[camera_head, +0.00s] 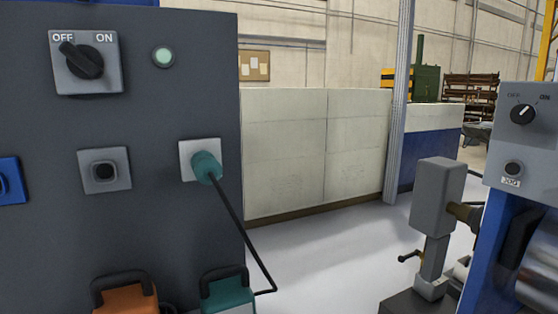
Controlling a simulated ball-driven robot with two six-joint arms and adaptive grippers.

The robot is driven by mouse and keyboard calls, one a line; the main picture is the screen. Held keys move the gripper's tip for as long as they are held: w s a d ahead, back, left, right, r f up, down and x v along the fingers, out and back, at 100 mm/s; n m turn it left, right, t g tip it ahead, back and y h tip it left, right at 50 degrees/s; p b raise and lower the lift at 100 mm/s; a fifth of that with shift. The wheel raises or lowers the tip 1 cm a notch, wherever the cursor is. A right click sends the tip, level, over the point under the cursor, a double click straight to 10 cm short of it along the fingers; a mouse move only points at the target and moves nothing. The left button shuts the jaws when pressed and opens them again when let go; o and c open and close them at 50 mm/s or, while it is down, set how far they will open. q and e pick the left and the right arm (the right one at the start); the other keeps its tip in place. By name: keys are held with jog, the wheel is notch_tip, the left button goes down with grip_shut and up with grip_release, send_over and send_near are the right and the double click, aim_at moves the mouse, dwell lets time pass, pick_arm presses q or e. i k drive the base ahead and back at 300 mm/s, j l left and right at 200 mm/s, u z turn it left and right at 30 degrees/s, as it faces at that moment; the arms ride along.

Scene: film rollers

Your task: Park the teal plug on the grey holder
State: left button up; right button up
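The teal plug (205,166) sticks out from a light grey square plate (186,151) near the right edge of a dark cabinet panel. Its black cable (238,225) runs down to the right. Left of it, a grey square fixture (104,184) with a dark round centre is on the same panel, with nothing in it. I cannot tell for certain which of these two is the grey holder. Neither of my grippers is in view.
The dark cabinet (60,230) has a knob (85,60) turned toward OFF and a pale green lamp (163,56). Orange (128,300) and teal (230,296) handled items are at the bottom. A blue-framed machine (490,240) stands right; the floor (320,265) between is clear.

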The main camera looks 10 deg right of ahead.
aim_at(203, 162)
jog(key=l, duration=1.7)
